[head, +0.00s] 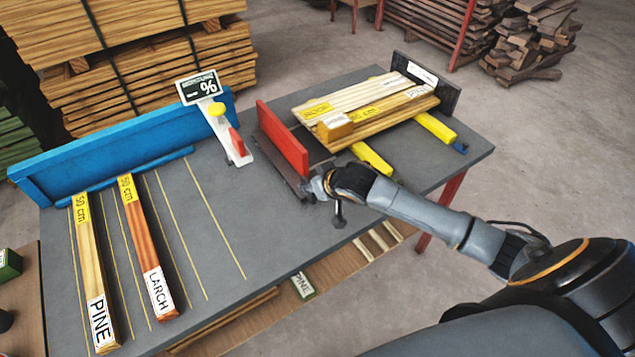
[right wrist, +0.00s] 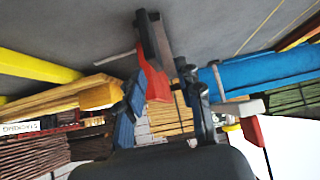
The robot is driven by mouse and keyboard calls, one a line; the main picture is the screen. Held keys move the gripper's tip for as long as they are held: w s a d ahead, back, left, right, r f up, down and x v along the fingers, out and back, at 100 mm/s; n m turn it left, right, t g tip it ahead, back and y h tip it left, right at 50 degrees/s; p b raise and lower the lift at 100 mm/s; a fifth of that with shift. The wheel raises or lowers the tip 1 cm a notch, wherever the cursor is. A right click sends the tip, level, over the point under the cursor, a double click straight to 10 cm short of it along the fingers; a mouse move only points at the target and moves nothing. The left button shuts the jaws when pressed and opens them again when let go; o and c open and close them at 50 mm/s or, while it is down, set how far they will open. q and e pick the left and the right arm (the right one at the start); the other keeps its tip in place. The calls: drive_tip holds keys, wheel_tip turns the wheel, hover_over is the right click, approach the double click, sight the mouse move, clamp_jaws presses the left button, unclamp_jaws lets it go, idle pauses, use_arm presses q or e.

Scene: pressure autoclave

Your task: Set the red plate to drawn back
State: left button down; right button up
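The red plate (head: 282,138) stands upright on the grey table, just left of a stack of boards (head: 365,103) on yellow rails (head: 371,158). A dark strip lies along its left foot. My right gripper (head: 315,187) is low over the table at the plate's near end. In the right wrist view the red plate (right wrist: 154,82) shows between the two spread fingers, and the gripper (right wrist: 165,98) looks open. I cannot tell whether a finger touches the plate. My left gripper is in neither view.
A black end plate (head: 427,80) stands beyond the boards. A white tool with a yellow knob and red handle (head: 228,132) and a % sign (head: 199,87) stand left. A blue fence (head: 125,143), a PINE stick (head: 94,270) and a LARCH stick (head: 147,250) are further left.

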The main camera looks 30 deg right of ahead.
drive_tip(key=v, duration=0.3)
drive_tip(key=shift+s+a+r, duration=0.1)
drive_tip(key=shift+s+r, duration=0.05)
idle(0.4)
drive_tip(key=s+a+f+n+g, duration=0.1)
drive_tip(key=s+a+f, duration=0.15)
drive_tip(key=s, duration=0.25)
drive_tip(key=s+a+f+g, duration=0.1)
drive_tip(key=s+a, duration=0.3)
drive_tip(key=s+f+g, duration=0.1)
drive_tip(key=s+g, duration=0.2)
drive_tip(key=s, duration=1.5)
wheel_tip(320, 180, down, 27)
drive_tip(key=s+g, duration=0.2)
drive_tip(key=s+d+f+g+b, duration=0.1)
drive_tip(key=s+d+f, duration=0.2)
drive_tip(key=s+f, duration=1.3)
drive_tip(key=shift+s+f+h, duration=0.4)
drive_tip(key=shift+f, duration=0.05)
